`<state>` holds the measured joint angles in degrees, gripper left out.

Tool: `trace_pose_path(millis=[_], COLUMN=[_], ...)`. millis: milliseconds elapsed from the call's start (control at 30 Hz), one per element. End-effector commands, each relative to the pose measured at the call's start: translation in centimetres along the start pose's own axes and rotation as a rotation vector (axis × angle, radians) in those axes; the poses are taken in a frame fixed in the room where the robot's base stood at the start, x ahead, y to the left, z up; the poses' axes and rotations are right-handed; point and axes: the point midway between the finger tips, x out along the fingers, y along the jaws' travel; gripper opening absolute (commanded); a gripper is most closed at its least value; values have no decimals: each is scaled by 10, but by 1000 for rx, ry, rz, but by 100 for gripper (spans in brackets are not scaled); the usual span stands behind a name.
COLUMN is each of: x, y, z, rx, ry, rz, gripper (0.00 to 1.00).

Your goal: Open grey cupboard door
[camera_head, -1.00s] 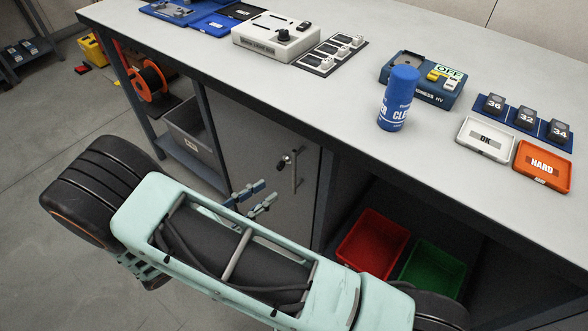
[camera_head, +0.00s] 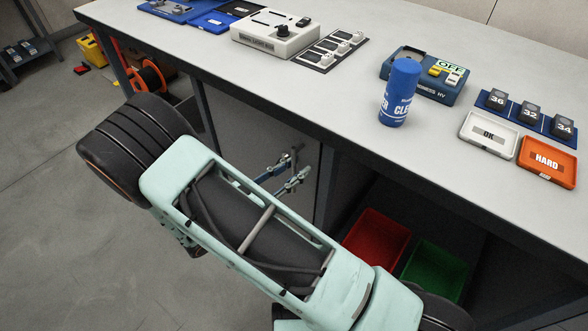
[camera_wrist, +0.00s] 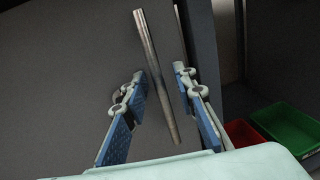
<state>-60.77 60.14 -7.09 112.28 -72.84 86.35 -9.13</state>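The grey cupboard door (camera_head: 262,130) is under the workbench, left of an open compartment, and looks closed. Its metal bar handle (camera_wrist: 156,75) shows in the wrist view, standing out from the grey door face. My gripper (camera_wrist: 160,82) is open, with one blue-padded finger on each side of the bar. In the head view my gripper (camera_head: 290,172) is at the door's right side, and it and my arm hide much of the door. I cannot tell whether either finger touches the bar.
Red (camera_head: 377,240) and green (camera_head: 436,270) bins sit in the open compartment right of the door. The workbench top (camera_head: 330,100) overhangs the door and carries a blue can (camera_head: 400,92) and devices. Open floor (camera_head: 45,230) lies to the left.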

Motion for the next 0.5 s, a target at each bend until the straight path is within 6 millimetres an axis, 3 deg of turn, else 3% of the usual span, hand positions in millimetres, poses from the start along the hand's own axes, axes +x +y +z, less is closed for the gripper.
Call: trace_pose_path(millis=[100, 300, 500], x=[0, 0, 0], y=[0, 0, 0], z=[0, 0, 0], rx=[0, 0, 0], ry=[0, -1, -1], rz=[0, 0, 0], gripper=[23, 1, 0])
